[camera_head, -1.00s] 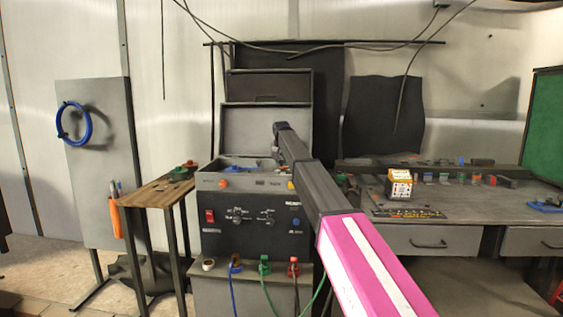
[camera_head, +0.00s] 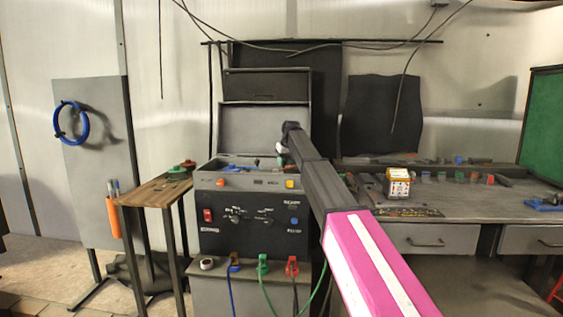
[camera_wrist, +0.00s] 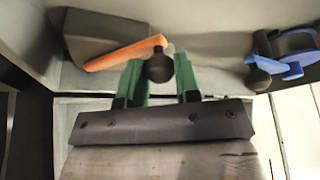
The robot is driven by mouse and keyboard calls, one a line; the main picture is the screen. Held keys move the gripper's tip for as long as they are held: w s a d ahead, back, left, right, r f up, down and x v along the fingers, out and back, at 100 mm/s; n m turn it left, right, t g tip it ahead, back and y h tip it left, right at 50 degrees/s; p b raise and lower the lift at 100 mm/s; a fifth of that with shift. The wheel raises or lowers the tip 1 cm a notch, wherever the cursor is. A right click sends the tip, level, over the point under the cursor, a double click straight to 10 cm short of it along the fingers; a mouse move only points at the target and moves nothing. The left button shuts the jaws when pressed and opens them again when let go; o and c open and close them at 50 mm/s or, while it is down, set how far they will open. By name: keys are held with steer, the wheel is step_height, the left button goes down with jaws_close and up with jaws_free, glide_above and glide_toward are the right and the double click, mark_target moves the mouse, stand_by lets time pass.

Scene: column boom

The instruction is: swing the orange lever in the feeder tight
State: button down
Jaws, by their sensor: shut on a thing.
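In the wrist view, the orange lever (camera_wrist: 122,53) runs from a dark grey block (camera_wrist: 98,36) at the left to a round black knob (camera_wrist: 159,68) at its end. The green fingers of my gripper (camera_wrist: 159,72) stand on both sides of the knob, and my gripper is shut on it. The lever slants slightly upward toward the knob in this picture. In the head view, my arm reaches into the open-lidded feeder machine (camera_head: 250,212). The lever and my fingertips cannot be made out there.
A blue lever-like part with a black knob and roller (camera_wrist: 290,62) sits to the right inside the machine. The raised lid (camera_head: 262,127) stands behind my arm. A small wooden table (camera_head: 158,190) is at the left, and a cluttered workbench (camera_head: 470,207) at the right.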

steer(key=d+n, duration=0.1)
steer(key=n, duration=0.1)
steer(key=s+d+n+g+y, duration=0.1)
steer(key=shift+s+d+n, duration=0.2)
steer(key=shift+d+n, duration=0.05)
steer(key=shift+n, duration=0.15)
steer(key=shift+s+d+n+g+y, duration=0.2)
steer(key=shift+d+n+g, duration=0.25)
steer(key=shift+d+n, duration=0.55)
steer(key=shift+s+d+n+g+y, duration=0.15)
steer(key=shift+d+n+g, duration=0.4)
steer(key=shift+n, duration=0.75)
steer(key=shift+d, duration=0.15)
steer(key=c, duration=0.8)
jaws_free()
steer(key=shift+v, duration=5.4)
steer(key=shift+s+d, duration=0.1)
